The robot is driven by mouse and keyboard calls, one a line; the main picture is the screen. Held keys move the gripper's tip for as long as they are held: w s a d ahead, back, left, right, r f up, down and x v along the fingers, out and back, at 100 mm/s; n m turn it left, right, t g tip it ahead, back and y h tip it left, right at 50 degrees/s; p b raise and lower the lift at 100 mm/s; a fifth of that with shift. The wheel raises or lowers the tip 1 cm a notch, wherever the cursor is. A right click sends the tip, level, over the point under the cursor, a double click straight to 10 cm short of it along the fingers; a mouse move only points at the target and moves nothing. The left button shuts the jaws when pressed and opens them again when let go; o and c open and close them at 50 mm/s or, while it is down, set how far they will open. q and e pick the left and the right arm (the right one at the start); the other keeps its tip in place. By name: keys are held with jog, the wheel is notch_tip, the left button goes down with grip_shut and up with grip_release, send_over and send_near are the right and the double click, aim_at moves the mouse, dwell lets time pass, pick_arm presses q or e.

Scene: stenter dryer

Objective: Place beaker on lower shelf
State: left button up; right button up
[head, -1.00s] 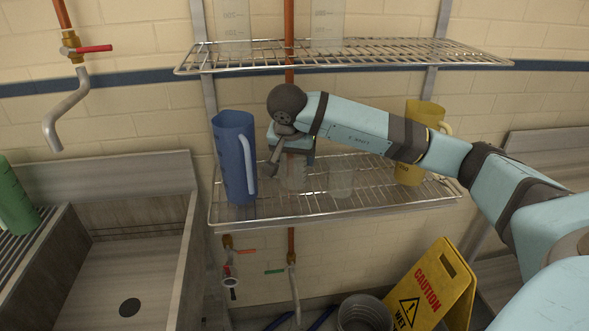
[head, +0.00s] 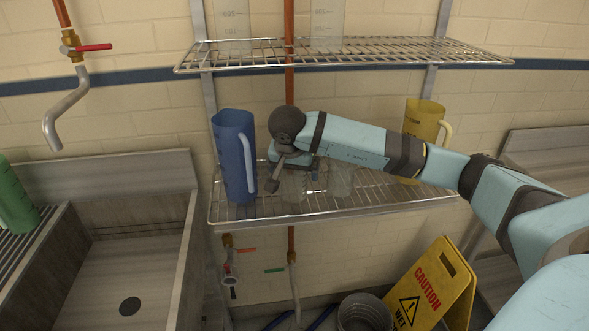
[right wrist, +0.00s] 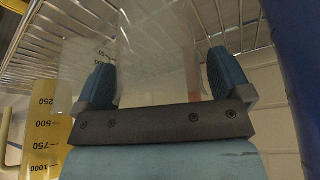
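My right gripper (head: 288,172) is over the lower wire shelf (head: 370,201), beside the blue jug. In the right wrist view its two blue fingers (right wrist: 161,80) stand apart on either side of a clear beaker (right wrist: 158,50), close against its walls. The same clear beaker (head: 291,187) shows faintly below the gripper in the head view. I cannot tell whether its base touches the shelf wires. A second clear beaker (head: 341,180) stands just right of it on the lower shelf. My left gripper is out of view.
A blue jug (head: 232,160) is close on the left, a yellow jug (head: 424,120) at the right of the lower shelf. The upper wire shelf (head: 350,52) is overhead with clear vessels. A sink (head: 130,260), bucket (head: 364,315) and caution sign (head: 437,285) are lower down.

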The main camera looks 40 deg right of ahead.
jog(key=shift+r, duration=0.35)
jog(key=v, duration=0.7)
jog(key=shift+a, duration=0.15)
